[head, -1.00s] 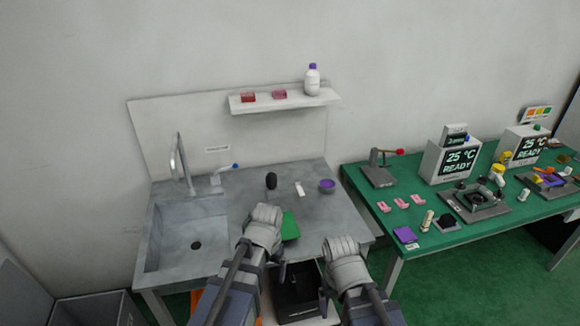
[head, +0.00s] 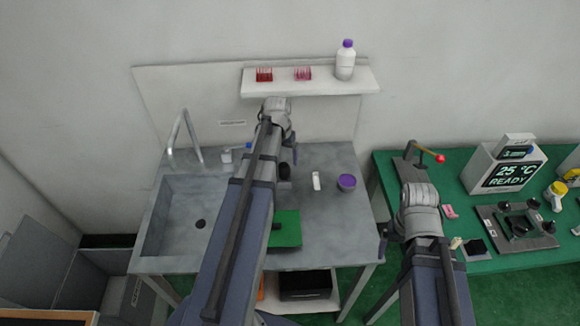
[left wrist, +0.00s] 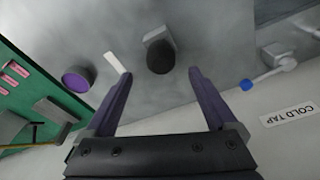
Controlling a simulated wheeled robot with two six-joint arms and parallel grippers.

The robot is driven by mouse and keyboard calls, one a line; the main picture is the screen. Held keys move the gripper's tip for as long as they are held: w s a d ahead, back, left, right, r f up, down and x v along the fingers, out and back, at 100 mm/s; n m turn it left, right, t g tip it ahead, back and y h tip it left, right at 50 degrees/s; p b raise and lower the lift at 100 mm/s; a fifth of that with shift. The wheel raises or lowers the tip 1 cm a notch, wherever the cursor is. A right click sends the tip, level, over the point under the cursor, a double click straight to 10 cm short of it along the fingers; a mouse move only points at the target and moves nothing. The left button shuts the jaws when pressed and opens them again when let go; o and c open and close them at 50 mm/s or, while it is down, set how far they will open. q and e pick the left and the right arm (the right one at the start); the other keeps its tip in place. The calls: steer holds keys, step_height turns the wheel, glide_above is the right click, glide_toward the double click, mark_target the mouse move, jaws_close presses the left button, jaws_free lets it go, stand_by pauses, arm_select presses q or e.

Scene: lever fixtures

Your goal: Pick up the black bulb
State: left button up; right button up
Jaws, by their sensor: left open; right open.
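The black bulb (head: 285,173) stands on the grey sink counter, partly covered by my left arm in the head view. In the left wrist view the black bulb (left wrist: 160,56) shows as a dark rounded top on a light grey base, in front of the gap between the fingers. My left gripper (left wrist: 161,74) is open and empty; in the head view its fingers (head: 293,156) are mostly hidden, close to the bulb. My right gripper (head: 384,248) is open, low by the counter's right edge, and mostly hidden by its own wrist.
A white piece (head: 316,181) and a purple-topped cup (head: 347,183) stand right of the bulb. A tap with a blue knob (left wrist: 247,85) is near the wall. The shelf (head: 310,83) overhangs the back. A green sheet (head: 286,229) lies at the counter front.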

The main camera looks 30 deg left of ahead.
mark_target(283, 166)
arm_select(q)
steer(key=shift+f+b, duration=0.3)
steer(key=shift+w+f+b, duration=0.25)
steer(key=shift+f+b, duration=0.75)
steer(key=shift+f, duration=0.1)
steer(key=shift+s+r, duration=0.1)
steer(key=f+b, duration=0.5)
steer(key=shift+w+a+f, duration=0.15)
steer(key=shift+w+f, duration=0.05)
steer(key=shift+r, duration=0.1)
steer(key=c, duration=1.4)
steer(key=shift+r, duration=0.1)
